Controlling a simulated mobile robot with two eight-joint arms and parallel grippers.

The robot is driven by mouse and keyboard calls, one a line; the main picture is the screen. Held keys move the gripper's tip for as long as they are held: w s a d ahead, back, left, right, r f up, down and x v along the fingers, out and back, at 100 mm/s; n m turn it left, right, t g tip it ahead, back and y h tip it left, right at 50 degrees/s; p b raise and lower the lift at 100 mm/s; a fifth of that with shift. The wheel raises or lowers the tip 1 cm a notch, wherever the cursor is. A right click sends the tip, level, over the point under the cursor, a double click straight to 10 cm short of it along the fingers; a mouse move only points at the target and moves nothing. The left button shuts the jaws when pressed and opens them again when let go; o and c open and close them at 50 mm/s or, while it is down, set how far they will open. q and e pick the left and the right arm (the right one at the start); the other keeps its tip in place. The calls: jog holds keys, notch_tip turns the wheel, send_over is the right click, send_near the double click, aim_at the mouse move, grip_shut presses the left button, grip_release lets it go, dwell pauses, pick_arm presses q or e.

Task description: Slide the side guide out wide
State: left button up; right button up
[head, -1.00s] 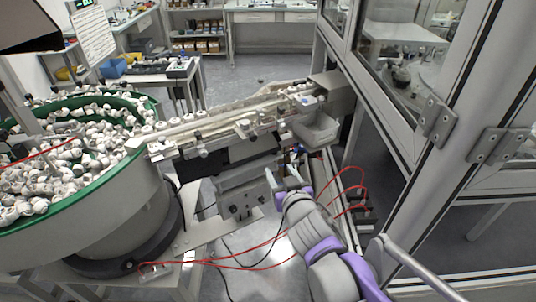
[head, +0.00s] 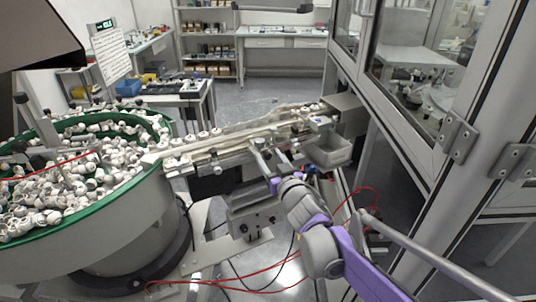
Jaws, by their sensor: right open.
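The feed track (head: 235,134) runs from the bowl's edge up to the right, with white caps on it. A side guide (head: 232,148) appears as a pale rail along its near side, with small clamps and knobs; its exact ends are hard to tell. My right gripper (head: 264,158) is at the near side of the track, around its middle, with its fingers open and pointing toward the guide hardware. Whether the fingers touch the guide or one of its knobs cannot be told. My left gripper is not in view.
A green-rimmed bowl feeder (head: 95,245) full of white caps stands at the left. A grey bin (head: 330,151) hangs at the track's right end. A glass-doored metal enclosure (head: 455,140) closes off the right side. Red hoses (head: 245,277) run below the track.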

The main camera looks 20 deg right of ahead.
jog(key=shift+w+a, duration=0.1)
jog(key=shift+w, duration=0.6)
grip_shut()
dwell(1.0)
